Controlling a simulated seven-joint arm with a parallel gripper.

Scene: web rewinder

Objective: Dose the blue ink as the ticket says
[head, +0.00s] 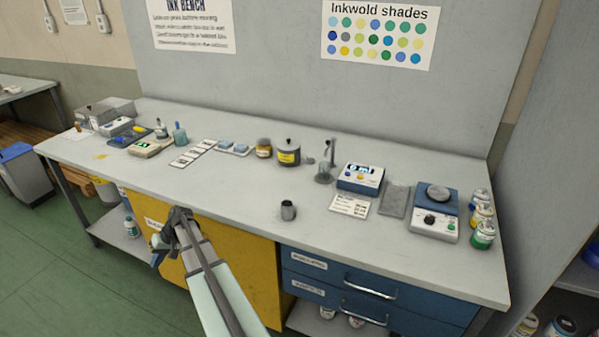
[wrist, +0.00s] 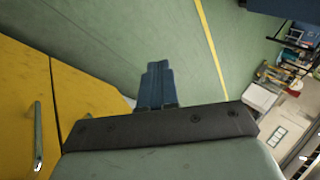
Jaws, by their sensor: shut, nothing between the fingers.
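My gripper (head: 160,250) hangs in front of the bench's front edge, beside the yellow cabinet door, in the head view. In the wrist view its fingers (wrist: 157,82) are together and empty, over green floor. A blue dosing unit (head: 361,179) with a lit display stands right of centre on the bench. A glass vessel (head: 323,173) by a thin stand is just left of it. A small dark cup (head: 288,211) stands near the front edge. A white printed card (head: 350,205) lies before the dosing unit; its text is too small to read.
A dark pot with yellow label (head: 288,153) and a brown jar (head: 264,148) stand at the back. A scale-like device (head: 434,213) and several paint cans (head: 483,218) are at right. Blue drawers (head: 370,296) are below. The bench front left of the cup is clear.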

